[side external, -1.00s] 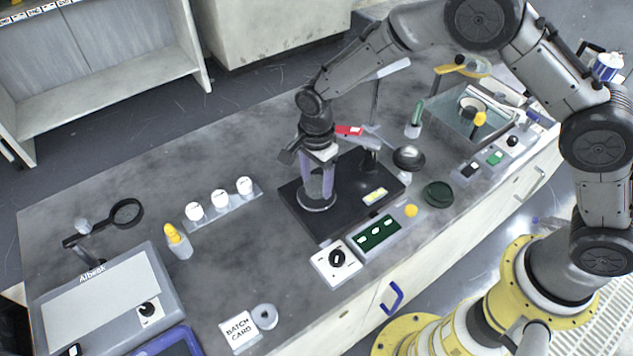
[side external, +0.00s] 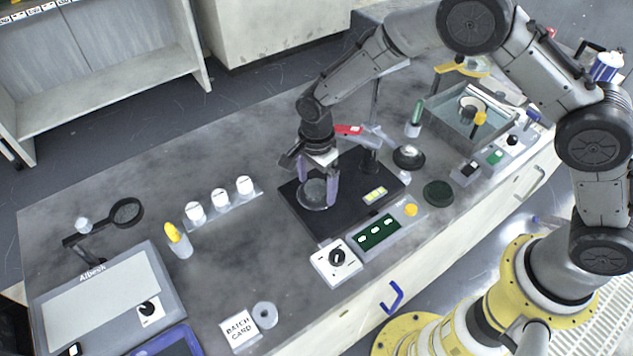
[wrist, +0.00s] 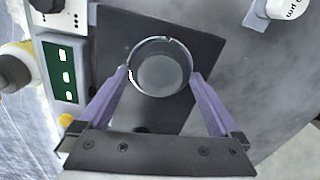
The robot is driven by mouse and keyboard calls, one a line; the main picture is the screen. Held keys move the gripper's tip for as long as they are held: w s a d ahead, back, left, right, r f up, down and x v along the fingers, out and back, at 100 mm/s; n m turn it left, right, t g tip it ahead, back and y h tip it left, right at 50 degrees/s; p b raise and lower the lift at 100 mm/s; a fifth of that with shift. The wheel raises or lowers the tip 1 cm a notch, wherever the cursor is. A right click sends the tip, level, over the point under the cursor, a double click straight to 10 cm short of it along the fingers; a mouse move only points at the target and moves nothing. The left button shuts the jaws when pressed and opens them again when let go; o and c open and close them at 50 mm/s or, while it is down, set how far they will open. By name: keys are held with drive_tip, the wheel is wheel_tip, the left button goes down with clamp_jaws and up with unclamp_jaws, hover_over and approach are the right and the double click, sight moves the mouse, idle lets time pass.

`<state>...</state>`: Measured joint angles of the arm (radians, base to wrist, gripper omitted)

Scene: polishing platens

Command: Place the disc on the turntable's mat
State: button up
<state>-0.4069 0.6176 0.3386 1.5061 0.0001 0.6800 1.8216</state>
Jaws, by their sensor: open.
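A round greyish disc with a raised, shiny rim (side external: 313,194) lies on a flat black plate (side external: 352,181) near the middle of the bench. In the wrist view the disc (wrist: 162,72) shows a paler inner circle, and the black plate (wrist: 112,40) extends around it. My gripper (side external: 318,207) is down over the plate. Its two purple fingers, also in the wrist view (wrist: 160,72), are open with one on each side of the disc, tips close to the rim. Whether they touch it is unclear. I cannot tell for sure which surface is the turntable's mat.
A dark green round pad (side external: 438,194) and a black dome (side external: 408,157) lie right of the plate. A knob box (side external: 336,263) and a green panel (side external: 378,233) sit in front. White jars (side external: 220,200) stand left. An open tank (side external: 447,108) stands at back right.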

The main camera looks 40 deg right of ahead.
sight(316, 187)
drive_tip(key=s+d+r+n+t, duration=0.1)
drive_tip(key=s+d+r, duration=0.15)
drive_tip(key=r, duration=0.75)
drive_tip(key=s+d+r+n, duration=0.1)
drive_tip(key=d+r+n, duration=0.15)
drive_tip(key=r, duration=0.75)
drive_tip(key=s+d+r+n+t, duration=0.2)
drive_tip(key=s+d+r+n, duration=0.2)
drive_tip(key=s+d+r, duration=0.35)
drive_tip(key=s+d+n+t, duration=0.1)
drive_tip(key=s+d+n, duration=0.2)
drive_tip(key=s, duration=0.5)
drive_tip(key=s+d+n+t, duration=0.1)
drive_tip(key=s+d+n, duration=0.2)
drive_tip(key=s+n, duration=0.2)
drive_tip(key=s+f, duration=0.1)
drive_tip(key=s, duration=0.2)
drive_tip(key=shift+s+d+n+t, duration=0.25)
drive_tip(key=shift+s+n+t, duration=0.05)
drive_tip(key=shift+n, duration=0.05)
